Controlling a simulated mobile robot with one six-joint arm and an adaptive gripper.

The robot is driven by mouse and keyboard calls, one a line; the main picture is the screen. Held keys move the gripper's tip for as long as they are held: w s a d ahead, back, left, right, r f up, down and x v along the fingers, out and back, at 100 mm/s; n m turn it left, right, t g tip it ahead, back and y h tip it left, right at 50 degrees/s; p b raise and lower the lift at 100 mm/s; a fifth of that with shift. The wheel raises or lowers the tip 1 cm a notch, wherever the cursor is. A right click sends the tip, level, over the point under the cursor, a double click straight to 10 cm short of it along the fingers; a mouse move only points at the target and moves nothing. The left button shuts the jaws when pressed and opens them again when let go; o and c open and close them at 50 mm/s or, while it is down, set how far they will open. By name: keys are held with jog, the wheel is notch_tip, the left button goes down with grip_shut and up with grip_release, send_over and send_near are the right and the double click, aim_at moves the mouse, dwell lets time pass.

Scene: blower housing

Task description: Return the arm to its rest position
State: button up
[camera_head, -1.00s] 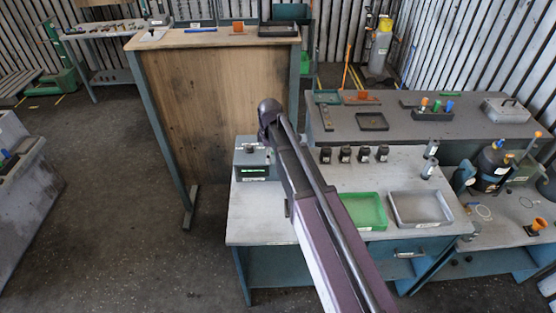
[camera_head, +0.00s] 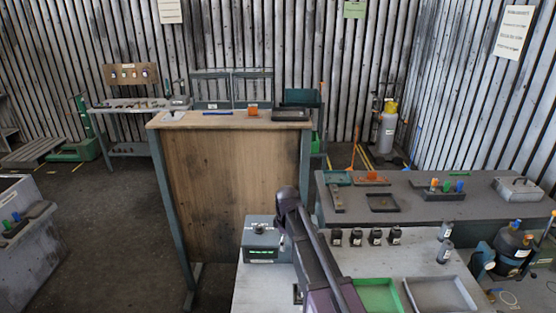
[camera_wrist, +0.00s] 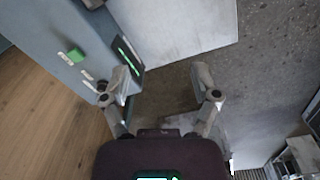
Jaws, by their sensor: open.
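My gripper shows in the wrist view (camera_wrist: 165,95) with its two fingers spread apart and nothing between them. Grey floor and part of a pale surface lie beyond the fingers. A blue-grey box with a green button (camera_wrist: 76,55) and a dark display lies close beside the left finger in that view; I cannot tell whether they touch. In the head view my purple arm rises from the bottom edge over the light workbench (camera_head: 262,290), beside the grey box with a green display (camera_head: 264,240). The gripper itself is hidden in the head view.
A green tray (camera_head: 376,297) and a grey tray (camera_head: 440,294) sit on the workbench right of my arm. Several dark jars (camera_head: 355,237) stand behind them. A tall wooden panel bench (camera_head: 225,190) stands behind. Open floor (camera_head: 100,230) lies to the left.

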jog(key=s+d+f+m+b, duration=0.2)
jog(key=s, duration=0.1)
jog(key=s+d+f+m+b, duration=0.2)
jog(key=s+d+f+b, duration=0.1)
jog(key=s+d+f+m+b, duration=0.2)
jog(key=s+f+m+b, duration=0.1)
jog(key=shift+s+d+f, duration=0.15)
jog(key=shift+s+d, duration=0.1)
jog(key=shift+s, duration=0.1)
jog(key=s+d+f+m+b, duration=0.5)
jog(key=s+m, duration=0.1)
jog(key=s, duration=0.2)
jog(key=shift+s+f+m+b, duration=0.15)
jog(key=shift+f+m+b, duration=0.15)
jog(key=shift+b, duration=0.1)
